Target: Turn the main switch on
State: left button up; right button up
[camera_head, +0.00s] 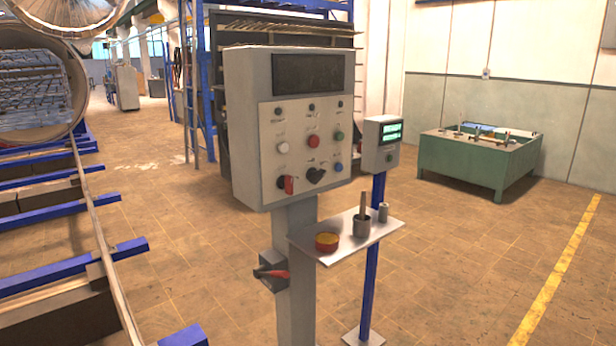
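A grey control box (241,130) stands on a grey post in the middle of the view. Its front has a dark display and rows of buttons and lamps. A red-handled rotary switch (288,184) sits at the lower left of the panel, beside a black knob (315,176). A small grey box with a red lever (272,273) is fixed low on the post; the lever lies roughly level. No readable label shows which of these is the main switch. Neither of my grippers is in view.
A second box with a green screen (382,146) stands on a blue post. Blue rails (70,208) lie left.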

aim_at(284, 182)
jog(key=i+l, duration=0.15)
jog(key=l, duration=0.2)
jog(key=i+l+u, duration=0.15)
jog(key=l, duration=0.2)
jog(key=i+l, duration=0.15)
jog(key=l, duration=0.25)
jog(key=i+l+u, duration=0.15)
jog(key=l, duration=0.2)
